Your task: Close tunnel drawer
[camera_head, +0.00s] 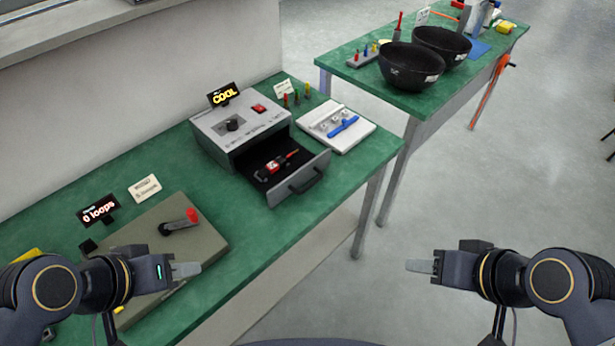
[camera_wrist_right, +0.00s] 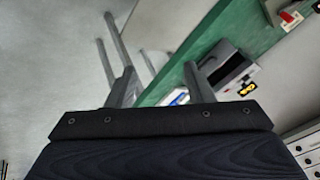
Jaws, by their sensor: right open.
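The grey tunnel box (camera_head: 238,118) stands on the green bench, with a "COOL" sign (camera_head: 224,95) on top. Its drawer (camera_head: 312,168) is pulled out at the front, and its dark handle (camera_head: 306,182) faces the aisle. A small red-and-black device (camera_head: 276,163) lies in the drawer. My left gripper (camera_head: 186,270) is over the near bench, by the olive board, away from the drawer; its jaw gap does not show. My right gripper (camera_head: 420,266) is open and empty over the aisle, right of the drawer. It also shows in the right wrist view (camera_wrist_right: 161,85).
An olive board (camera_head: 150,250) with a red-knobbed lever and a "0 loops" sign (camera_head: 98,211) lies on the near bench. A white tray (camera_head: 352,138) with a blue item sits right of the drawer. Two black bowls (camera_head: 408,70) stand on the far bench. The aisle floor is clear.

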